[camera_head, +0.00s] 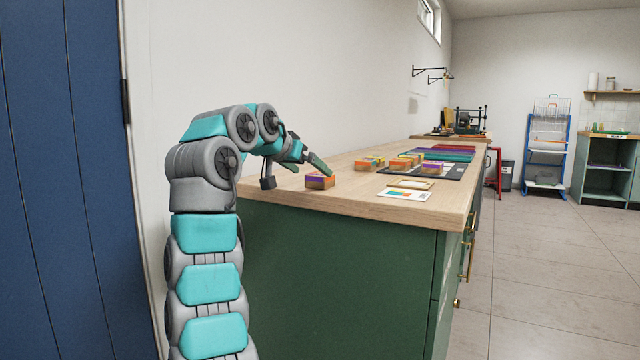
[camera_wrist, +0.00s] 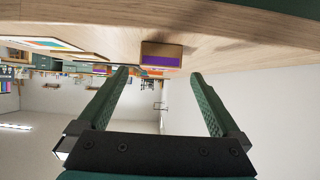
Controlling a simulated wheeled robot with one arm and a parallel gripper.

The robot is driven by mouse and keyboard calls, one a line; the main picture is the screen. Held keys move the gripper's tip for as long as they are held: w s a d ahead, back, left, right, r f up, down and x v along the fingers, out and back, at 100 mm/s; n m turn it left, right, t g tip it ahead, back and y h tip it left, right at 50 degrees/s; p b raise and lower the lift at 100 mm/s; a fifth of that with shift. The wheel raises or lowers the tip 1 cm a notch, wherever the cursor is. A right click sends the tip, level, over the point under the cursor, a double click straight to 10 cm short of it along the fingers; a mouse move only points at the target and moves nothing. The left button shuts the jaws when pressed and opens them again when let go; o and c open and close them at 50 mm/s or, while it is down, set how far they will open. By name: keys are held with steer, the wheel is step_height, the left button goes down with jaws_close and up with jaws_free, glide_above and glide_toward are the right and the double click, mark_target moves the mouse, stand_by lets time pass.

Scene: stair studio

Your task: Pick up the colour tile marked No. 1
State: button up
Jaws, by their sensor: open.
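Several colour tiles, small wooden blocks with coloured tops, are on the wooden worktop (camera_head: 350,200); no number can be read on any. The nearest tile (camera_head: 320,181) has orange and purple on it and stands alone near the worktop's left end. In the wrist view this tile (camera_wrist: 162,55) shows a purple face, just beyond the fingertips and between their lines. My gripper (camera_head: 311,170) is open and empty, close above and beside this tile; it also shows in the wrist view (camera_wrist: 160,73). More tiles (camera_head: 369,163) and (camera_head: 405,161) stand farther back.
A white card with colour patches (camera_head: 405,194) and a small framed piece (camera_head: 410,183) lie near the front edge. A dark mat (camera_head: 452,172) and coloured stacks (camera_head: 447,153) lie behind. A wall runs along the left. Bare wood surrounds the nearest tile.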

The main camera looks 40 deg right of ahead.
mark_target(318, 174)
steer(key=x, duration=0.6)
steer(key=shift+w+d+f, duration=0.1)
steer(key=shift+w+d, duration=0.05)
steer(key=shift+d, duration=0.15)
steer(key=shift+c, duration=0.2)
steer(key=c, duration=1.3)
